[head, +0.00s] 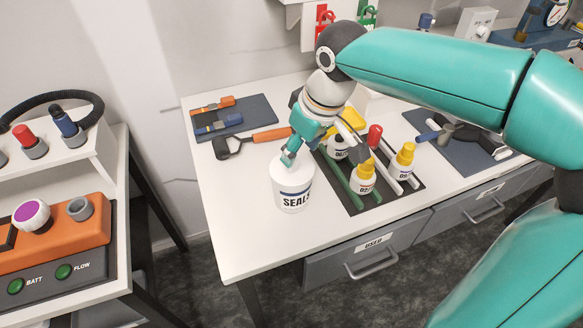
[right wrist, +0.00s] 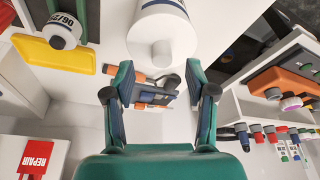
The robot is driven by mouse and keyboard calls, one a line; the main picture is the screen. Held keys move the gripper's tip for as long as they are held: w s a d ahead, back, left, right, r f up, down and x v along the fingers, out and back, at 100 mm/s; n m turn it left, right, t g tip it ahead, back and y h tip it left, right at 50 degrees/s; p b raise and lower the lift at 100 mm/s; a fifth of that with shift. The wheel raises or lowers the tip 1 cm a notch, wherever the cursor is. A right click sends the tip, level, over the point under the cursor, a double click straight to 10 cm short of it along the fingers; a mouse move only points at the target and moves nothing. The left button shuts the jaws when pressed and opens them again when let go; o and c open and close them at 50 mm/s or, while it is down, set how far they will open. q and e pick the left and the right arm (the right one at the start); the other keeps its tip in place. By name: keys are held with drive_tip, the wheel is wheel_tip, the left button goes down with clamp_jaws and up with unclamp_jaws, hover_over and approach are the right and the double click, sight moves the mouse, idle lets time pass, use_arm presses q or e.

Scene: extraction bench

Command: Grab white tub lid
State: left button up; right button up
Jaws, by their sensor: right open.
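The white tub (head: 293,198), labelled SEALS, stands upright near the front left of the bench. Its white lid (head: 303,172) is on top, partly hidden by my right gripper (head: 290,157), which comes down over it. In the right wrist view, the lid (right wrist: 150,30) faces the camera with a round knob (right wrist: 162,52) at its middle. The two fingers of my right gripper (right wrist: 160,72) are apart, one on each side of the knob's line, with nothing held. Whether a fingertip touches the lid I cannot tell. My left gripper is not in view.
Right of the tub, a dark mat with green rails (head: 337,178) holds yellow-capped bottles (head: 364,178) and a red-topped item (head: 375,136). Behind lie an orange-handled tool (head: 270,135) and a dark mat (head: 262,108) with tools. The bench front left of the tub is clear.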

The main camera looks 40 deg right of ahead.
drive_tip(key=x, duration=0.5)
drive_tip(key=shift+w+a+r, duration=0.1)
drive_tip(key=shift+w+r, duration=0.05)
drive_tip(key=shift+w, duration=0.1)
drive_tip(key=c, duration=1)
